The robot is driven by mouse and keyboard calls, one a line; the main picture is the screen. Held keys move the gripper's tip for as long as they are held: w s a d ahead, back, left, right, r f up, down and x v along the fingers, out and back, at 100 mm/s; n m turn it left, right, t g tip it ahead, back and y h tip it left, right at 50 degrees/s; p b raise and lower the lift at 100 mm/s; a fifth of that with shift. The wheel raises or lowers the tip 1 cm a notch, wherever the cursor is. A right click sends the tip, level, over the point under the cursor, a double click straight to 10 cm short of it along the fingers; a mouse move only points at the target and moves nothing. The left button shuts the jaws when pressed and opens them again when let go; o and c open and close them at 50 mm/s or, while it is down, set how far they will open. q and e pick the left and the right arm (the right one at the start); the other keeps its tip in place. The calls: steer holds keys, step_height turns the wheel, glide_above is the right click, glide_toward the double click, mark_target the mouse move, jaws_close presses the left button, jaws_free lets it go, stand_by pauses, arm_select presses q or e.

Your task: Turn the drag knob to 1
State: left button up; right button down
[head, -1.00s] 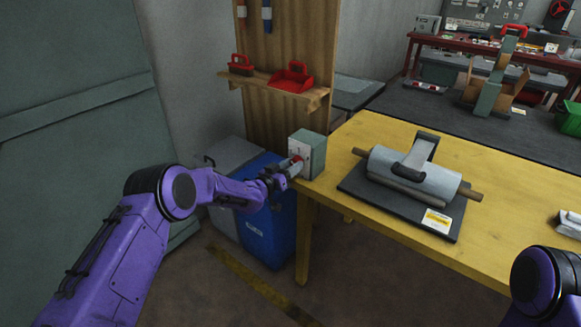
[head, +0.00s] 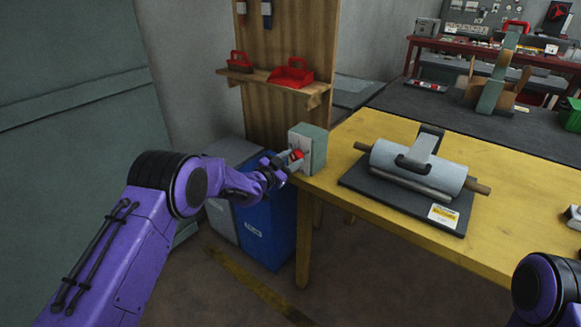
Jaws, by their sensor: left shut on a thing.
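The drag knob is a small red knob (head: 296,155) on the light front face of a grey-green box (head: 314,148). The box stands at the left corner of the yellow table. My left gripper (head: 290,161) is at that face, with its fingers shut on the red knob. The fingers partly hide the knob, and the markings on the face are too small to read. Of my right arm only a purple link shows at the lower right; its gripper is out of view.
On the yellow table (head: 400,250), a grey roller device (head: 418,170) sits on a dark plate right of the box. Blue bin (head: 268,225) and grey bin (head: 222,218) stand below my left forearm. A wooden panel with a shelf (head: 262,82) rises behind.

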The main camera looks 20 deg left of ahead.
arm_select(q)
steer(key=m+b, duration=0.3)
steer(key=m, duration=0.1)
steer(key=shift+f+b, duration=0.2)
steer(key=shift+b, duration=0.1)
steer(key=shift+r+m+b, duration=0.15)
steer(key=shift+m+b, duration=0.2)
steer(key=shift+m, duration=0.25)
steer(key=o, duration=1.1)
steer(key=shift+c, duration=0.2)
steer(key=b+v, duration=0.1)
steer(key=v, duration=0.9)
steer(key=shift+s+r, duration=0.2)
steer(key=shift+s, duration=0.1)
steer(key=shift+a, duration=0.1)
